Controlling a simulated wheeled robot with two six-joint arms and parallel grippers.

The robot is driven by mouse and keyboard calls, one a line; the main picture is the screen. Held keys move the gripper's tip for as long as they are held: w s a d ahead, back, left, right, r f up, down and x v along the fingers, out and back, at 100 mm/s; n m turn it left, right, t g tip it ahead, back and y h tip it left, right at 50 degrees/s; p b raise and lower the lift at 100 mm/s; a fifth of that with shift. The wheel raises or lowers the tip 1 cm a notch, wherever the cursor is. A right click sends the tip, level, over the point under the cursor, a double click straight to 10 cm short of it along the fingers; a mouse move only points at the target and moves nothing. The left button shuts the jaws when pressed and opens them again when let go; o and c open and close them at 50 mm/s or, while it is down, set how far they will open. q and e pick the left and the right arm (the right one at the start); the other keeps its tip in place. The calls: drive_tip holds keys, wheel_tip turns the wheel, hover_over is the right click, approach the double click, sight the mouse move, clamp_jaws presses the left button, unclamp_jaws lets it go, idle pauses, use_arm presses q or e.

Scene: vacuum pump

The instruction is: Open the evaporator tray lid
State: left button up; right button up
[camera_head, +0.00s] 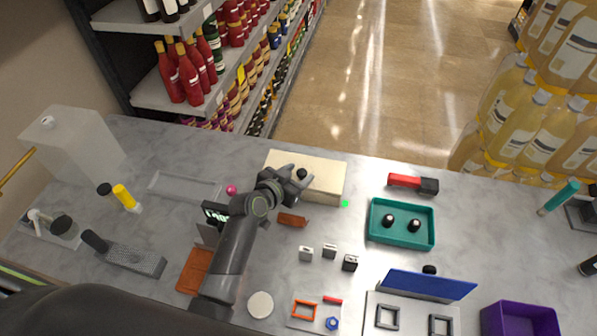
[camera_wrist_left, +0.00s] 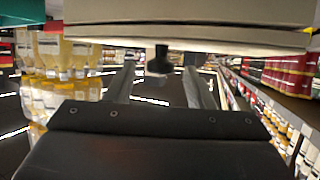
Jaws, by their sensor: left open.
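The evaporator tray is most likely the cream box (camera_head: 327,178) near the back middle of the table. Its flat top looks closed. A small black knob (camera_head: 301,173) shows at the box, beside my gripper. My left gripper (camera_head: 297,182) reaches the box's left front part, with its fingers around the knob. In the left wrist view the cream slab (camera_wrist_left: 190,32) fills the top. The black knob (camera_wrist_left: 159,62) juts from it between the two parted fingers of my gripper (camera_wrist_left: 160,80). I see clear gaps on both sides of the knob. My right gripper is not in view.
A teal tray (camera_head: 372,222) with two black-topped items stands right of the box, a red-handled tool (camera_head: 405,181) behind it. A blue panel (camera_head: 430,286) and a purple bin (camera_head: 520,320) are at front right. Small grey blocks (camera_head: 329,251) lie in front of the box.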

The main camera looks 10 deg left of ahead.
use_arm(q)
drive_tip(key=shift+w+d+f, duration=0.1)
drive_tip(key=shift+w, duration=0.2)
clamp_jaws()
